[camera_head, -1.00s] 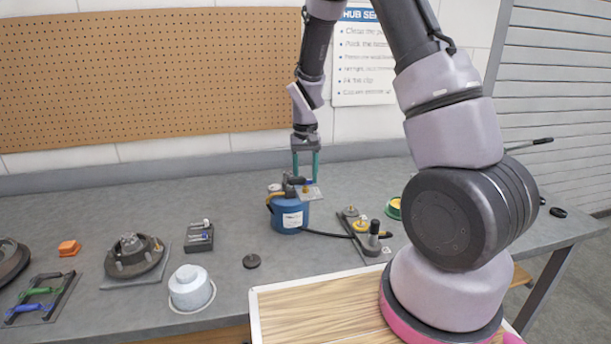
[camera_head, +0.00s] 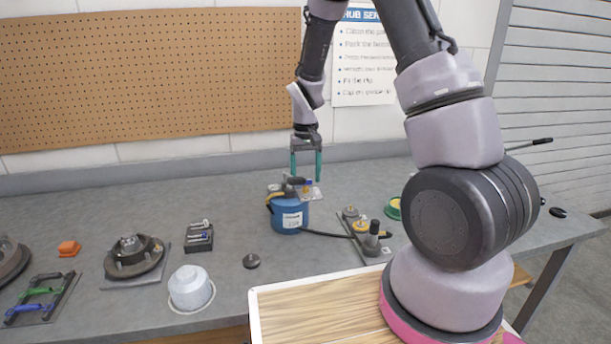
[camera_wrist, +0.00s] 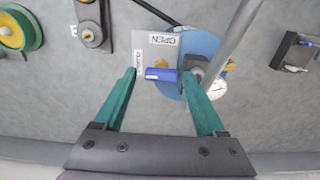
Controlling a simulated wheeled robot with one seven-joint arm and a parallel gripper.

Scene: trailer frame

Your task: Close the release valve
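The release valve's blue lever (camera_wrist: 161,74) shows in the wrist view, pointing left from a grey pivot (camera_wrist: 196,66). It lies over a light plate (camera_wrist: 143,44) with an OPEN label (camera_wrist: 163,40) and a second label (camera_wrist: 138,62) too small to read surely, close to the lever's tip. The valve sits on top of a blue can (camera_head: 288,215) on the bench. My gripper (camera_head: 306,178) is above the can, pointing down. In the wrist view my gripper (camera_wrist: 163,78) is open, its teal fingers on either side of the lever with gaps; contact is not visible.
A grey rod (camera_wrist: 236,35) passes close to the right finger in the wrist view. A black hose (camera_head: 325,234) runs from the can to a fitting plate (camera_head: 372,250).

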